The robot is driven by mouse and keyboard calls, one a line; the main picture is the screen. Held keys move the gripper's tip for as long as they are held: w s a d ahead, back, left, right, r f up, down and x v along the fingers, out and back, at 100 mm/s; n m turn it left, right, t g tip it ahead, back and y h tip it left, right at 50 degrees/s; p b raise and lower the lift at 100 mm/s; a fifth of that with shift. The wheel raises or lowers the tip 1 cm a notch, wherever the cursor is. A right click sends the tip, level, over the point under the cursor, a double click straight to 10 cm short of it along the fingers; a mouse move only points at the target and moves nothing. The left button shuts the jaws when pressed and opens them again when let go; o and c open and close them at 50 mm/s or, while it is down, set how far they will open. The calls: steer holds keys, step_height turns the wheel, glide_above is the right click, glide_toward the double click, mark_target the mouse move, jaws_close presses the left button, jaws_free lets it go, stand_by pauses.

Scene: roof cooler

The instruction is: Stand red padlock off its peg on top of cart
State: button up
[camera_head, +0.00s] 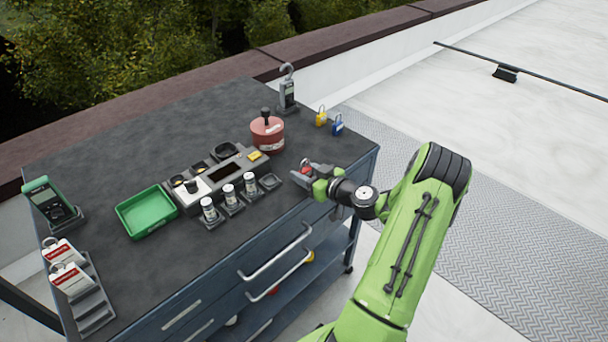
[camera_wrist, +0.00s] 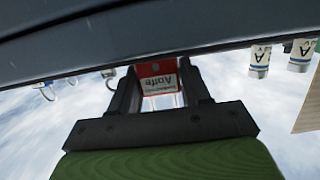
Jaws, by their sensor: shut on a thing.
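The red padlock (camera_wrist: 158,70) with a white label sits between the two fingers of my gripper (camera_wrist: 160,90) in the wrist view. In the head view, the red padlock (camera_head: 306,170) shows as a small red patch between the fingers of my gripper (camera_head: 307,172). My gripper is shut on it at the front edge of the cart top (camera_head: 110,140), near the right end. I cannot tell whether the padlock touches the top. Its peg is not clearly visible.
A yellow padlock (camera_head: 321,116) and a blue padlock (camera_head: 337,125) are at the cart's right end. A red round container (camera_head: 267,135) stands behind my gripper. A grey device with several labelled cylinders and a green tray (camera_head: 146,212) lie left. The back left of the top is clear.

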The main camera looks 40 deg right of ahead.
steer(key=shift+f, duration=0.15)
steer(key=o, duration=1.1)
